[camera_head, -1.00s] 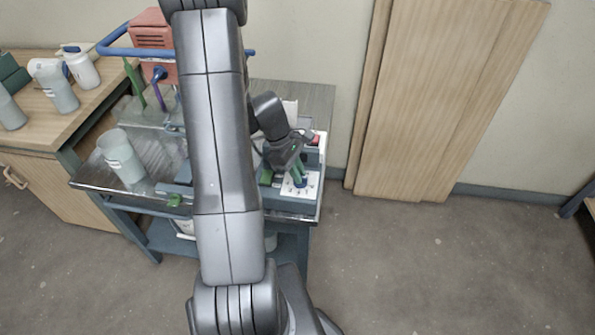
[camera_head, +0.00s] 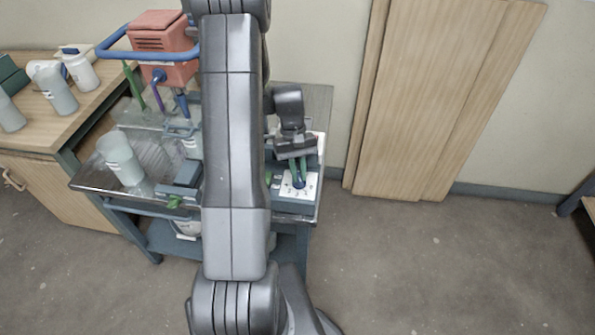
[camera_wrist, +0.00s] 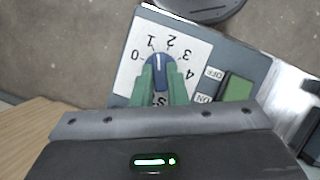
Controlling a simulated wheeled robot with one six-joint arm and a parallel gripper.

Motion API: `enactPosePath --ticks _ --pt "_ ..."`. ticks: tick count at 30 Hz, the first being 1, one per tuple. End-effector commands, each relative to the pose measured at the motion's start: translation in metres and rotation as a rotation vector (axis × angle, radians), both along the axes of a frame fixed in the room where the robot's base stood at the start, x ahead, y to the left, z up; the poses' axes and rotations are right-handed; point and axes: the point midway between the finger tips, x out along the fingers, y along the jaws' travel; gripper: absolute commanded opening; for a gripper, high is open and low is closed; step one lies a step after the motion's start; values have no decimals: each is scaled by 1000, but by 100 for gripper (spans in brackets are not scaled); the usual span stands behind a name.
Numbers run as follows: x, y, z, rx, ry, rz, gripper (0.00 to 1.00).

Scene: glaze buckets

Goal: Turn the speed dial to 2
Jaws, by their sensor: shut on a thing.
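The speed dial (camera_wrist: 160,74) is a blue knob on a white plate (camera_wrist: 190,38) marked 0 to 4. In the wrist view its white pointer line points roughly between 1 and 2. My gripper (camera_wrist: 161,88) is shut on the dial, with one green finger on each side. The fingers hide the lower part of the plate. In the head view my gripper (camera_head: 299,180) reaches down onto the dial at the right end of the metal cart.
A green ON/OFF switch (camera_wrist: 237,88) sits beside the dial plate. Bottles stand on the wooden counter (camera_head: 40,130) at left.

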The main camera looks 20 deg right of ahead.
Motion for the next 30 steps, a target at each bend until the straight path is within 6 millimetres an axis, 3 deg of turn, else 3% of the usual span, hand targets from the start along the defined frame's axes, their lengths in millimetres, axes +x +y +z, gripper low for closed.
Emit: enactPosePath --ticks 15,30 --pt "0 -4 1 -1 -3 -355 0" --pt "0 -4 1 -1 -3 -430 0"
